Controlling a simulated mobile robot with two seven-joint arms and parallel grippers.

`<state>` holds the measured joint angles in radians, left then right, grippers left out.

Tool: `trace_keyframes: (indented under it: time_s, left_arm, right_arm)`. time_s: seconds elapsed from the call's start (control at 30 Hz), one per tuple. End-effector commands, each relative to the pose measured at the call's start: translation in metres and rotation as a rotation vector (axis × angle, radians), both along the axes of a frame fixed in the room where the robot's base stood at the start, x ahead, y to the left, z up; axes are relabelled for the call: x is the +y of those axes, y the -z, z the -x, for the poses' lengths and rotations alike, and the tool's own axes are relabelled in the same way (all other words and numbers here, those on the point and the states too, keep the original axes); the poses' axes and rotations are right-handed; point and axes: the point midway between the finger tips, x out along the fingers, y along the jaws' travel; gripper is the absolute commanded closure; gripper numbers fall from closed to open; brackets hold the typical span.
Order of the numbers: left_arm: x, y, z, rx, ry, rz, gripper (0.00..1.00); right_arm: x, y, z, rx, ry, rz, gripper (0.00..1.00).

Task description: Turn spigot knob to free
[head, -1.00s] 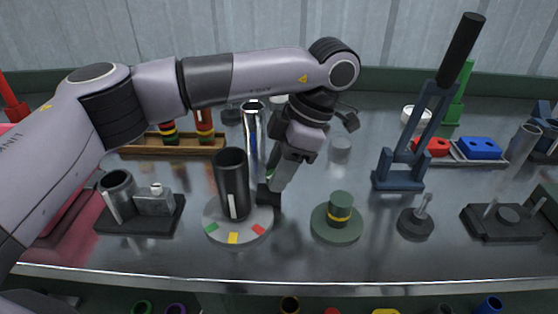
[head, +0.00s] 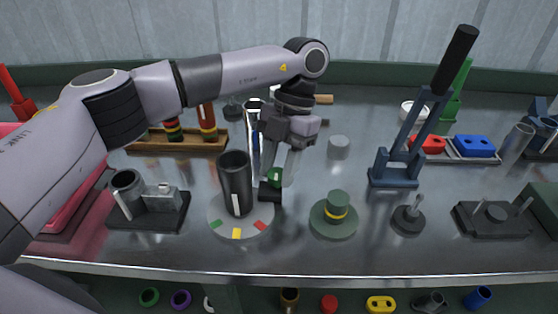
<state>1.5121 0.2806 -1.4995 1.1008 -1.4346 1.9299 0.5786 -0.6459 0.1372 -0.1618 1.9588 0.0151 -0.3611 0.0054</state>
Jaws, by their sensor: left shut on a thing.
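A dark upright cylinder (head: 234,168) with a white stripe down its front stands on a pale round base (head: 250,229). The base has a green tab at left, a yellow one in front and a red one at right; the stripe lies roughly above the yellow. Just right of it is a small green piece (head: 275,177) on a black block (head: 270,194). My left gripper (head: 279,178) points down, its fingers on both sides of the green piece and shut on it. The fingers partly hide it, and I cannot tell if it belongs to the cylinder's base. My right gripper is out of view.
A green stepped piece (head: 337,212) is to the right, then a blue lever stand (head: 394,172). A grey fixture on a dark plate (head: 150,214) is at left. The bench front is clear.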

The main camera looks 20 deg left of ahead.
Motion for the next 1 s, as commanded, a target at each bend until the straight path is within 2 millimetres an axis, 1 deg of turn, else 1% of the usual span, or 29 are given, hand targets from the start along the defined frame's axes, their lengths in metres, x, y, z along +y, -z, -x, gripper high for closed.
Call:
trace_keyframes:
  time_s: [0.1, 0.3, 0.77, 0.8, 0.87, 1.0]
  left_arm:
    - [0.0007, -0.0016, -0.0006, -0.002, -0.049, 0.002, 0.93]
    - [0.0006, -0.0011, -0.0008, -0.003, -0.094, 0.002, 0.93]
    - [0.0006, -0.0008, -0.0009, -0.004, -0.106, 0.001, 0.93]
    - [0.0007, -0.0008, -0.0009, -0.004, -0.106, 0.001, 0.56]
    - [0.0007, -0.0007, -0.0008, -0.003, -0.106, 0.001, 0.37]
    - [0.0007, -0.0005, -0.0006, -0.003, -0.105, 0.001, 0.37]
  right_arm:
    - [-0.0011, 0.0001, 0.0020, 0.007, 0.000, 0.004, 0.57]
    - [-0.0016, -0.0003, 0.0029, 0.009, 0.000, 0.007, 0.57]
    - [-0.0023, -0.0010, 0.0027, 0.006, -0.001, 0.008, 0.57]
    - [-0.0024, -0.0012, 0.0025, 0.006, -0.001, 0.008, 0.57]
    - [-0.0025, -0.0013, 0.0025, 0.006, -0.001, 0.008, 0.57]
    - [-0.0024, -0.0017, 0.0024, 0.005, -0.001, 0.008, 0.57]
